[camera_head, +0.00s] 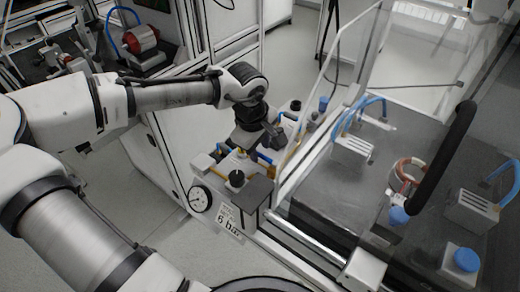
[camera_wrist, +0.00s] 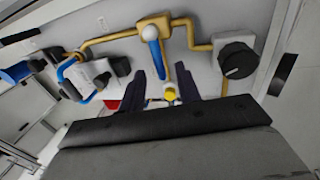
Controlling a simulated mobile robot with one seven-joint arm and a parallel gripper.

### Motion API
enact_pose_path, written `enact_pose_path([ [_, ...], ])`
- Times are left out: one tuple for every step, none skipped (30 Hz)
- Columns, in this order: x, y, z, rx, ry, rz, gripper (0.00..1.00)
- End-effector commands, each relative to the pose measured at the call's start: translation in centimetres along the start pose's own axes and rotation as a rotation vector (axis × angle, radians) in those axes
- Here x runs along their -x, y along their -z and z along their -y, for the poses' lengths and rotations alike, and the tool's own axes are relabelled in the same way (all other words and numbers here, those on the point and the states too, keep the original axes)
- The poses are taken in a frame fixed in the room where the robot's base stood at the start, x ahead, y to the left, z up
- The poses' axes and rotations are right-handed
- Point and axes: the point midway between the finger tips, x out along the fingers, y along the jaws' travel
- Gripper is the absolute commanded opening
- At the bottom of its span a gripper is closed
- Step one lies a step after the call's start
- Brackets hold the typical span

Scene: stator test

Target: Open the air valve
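In the wrist view, a blue valve handle (camera_wrist: 154,50) is mounted on a brass pipe (camera_wrist: 150,24) on a grey panel. My gripper (camera_wrist: 168,74) points at this panel with its two dark fingers apart. A yellow-ended part (camera_wrist: 170,95) shows between the fingers, and nothing appears clamped. In the head view, my arm reaches over the air unit from the left and partly hides its pipes; the fingertips are not clear there.
A round black knob (camera_wrist: 237,59) sits right of the handle. In the head view, a pressure gauge (camera_head: 200,199) and a "6 bar" label (camera_head: 229,220) are on the unit's front. A glass-sided enclosure with a dark table (camera_head: 335,205) stands to the right. A white-framed cabinet is behind.

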Motion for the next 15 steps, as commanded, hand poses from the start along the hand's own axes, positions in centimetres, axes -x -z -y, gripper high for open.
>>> enact_pose_path([
  [-0.50,-0.03,-0.02,-0.001,0.000,0.000,0.33],
  [-0.70,-0.03,-0.03,-0.001,0.000,0.000,0.33],
  [-0.92,-0.01,-0.02,-0.001,0.000,-0.001,0.33],
  [-1.06,0.00,-0.01,-0.001,0.000,-0.001,0.33],
  [-1.15,0.01,-0.01,0.000,0.000,-0.001,0.33],
  [-1.24,0.02,-0.01,0.000,-0.001,-0.001,0.33],
  [-1.27,0.02,-0.01,0.000,-0.001,-0.001,0.33],
  [-1.28,0.02,-0.01,0.000,-0.001,-0.001,0.33],
  [-1.28,0.02,-0.02,0.000,-0.001,-0.001,0.33],
  [-1.28,0.02,-0.02,0.000,-0.001,-0.001,0.33],
  [-1.27,0.02,-0.02,0.000,-0.001,-0.001,0.33],
  [-1.26,0.02,-0.02,0.000,-0.001,-0.001,0.33],
  [-1.26,0.02,-0.02,0.000,-0.001,-0.001,0.33],
  [-1.26,0.02,-0.02,0.000,-0.001,-0.001,0.31],
  [-1.25,0.02,-0.02,0.000,-0.001,-0.001,0.26],
])
